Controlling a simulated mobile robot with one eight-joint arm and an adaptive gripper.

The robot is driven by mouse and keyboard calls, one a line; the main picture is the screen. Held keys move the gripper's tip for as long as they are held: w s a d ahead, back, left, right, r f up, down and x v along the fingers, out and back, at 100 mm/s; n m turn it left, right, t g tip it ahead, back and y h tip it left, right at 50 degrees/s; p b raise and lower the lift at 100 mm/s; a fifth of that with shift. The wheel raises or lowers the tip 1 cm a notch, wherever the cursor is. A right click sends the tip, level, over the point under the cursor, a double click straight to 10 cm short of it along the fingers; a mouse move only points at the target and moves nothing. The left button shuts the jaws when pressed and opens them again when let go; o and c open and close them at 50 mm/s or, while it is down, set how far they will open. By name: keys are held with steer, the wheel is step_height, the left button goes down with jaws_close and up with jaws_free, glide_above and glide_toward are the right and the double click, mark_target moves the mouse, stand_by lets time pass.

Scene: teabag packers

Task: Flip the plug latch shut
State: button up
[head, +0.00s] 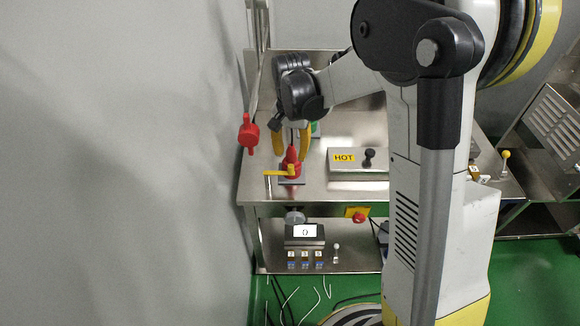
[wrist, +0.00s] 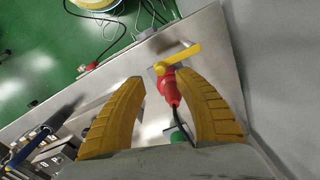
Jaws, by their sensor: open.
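The red plug (head: 291,158) stands in a socket on a grey plate (head: 292,181) at the front left of the steel bench. The yellow plug latch (head: 277,173) is a flat bar at the plug's base, sticking out to the left. In the wrist view the latch (wrist: 182,57) lies across the plug's end and points right, beyond the fingertips; the red plug (wrist: 167,88) has a dark cable. My gripper (head: 290,153), with yellow fingers, is open above and around the plug. In the wrist view my gripper (wrist: 160,78) has its right finger close against the plug; I cannot tell whether they touch.
A red handle (head: 249,133) hangs by the left wall. A box labelled HOT (head: 344,158) with a black knob stands right of the plug. A green part (head: 315,130) is behind the gripper. A display (head: 305,232) sits on the lower shelf.

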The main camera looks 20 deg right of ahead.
mark_target(291, 166)
step_height(291, 166, down, 6)
steer(key=shift+f+b, duration=0.2)
steer(key=shift+b, duration=0.7)
jaws_close()
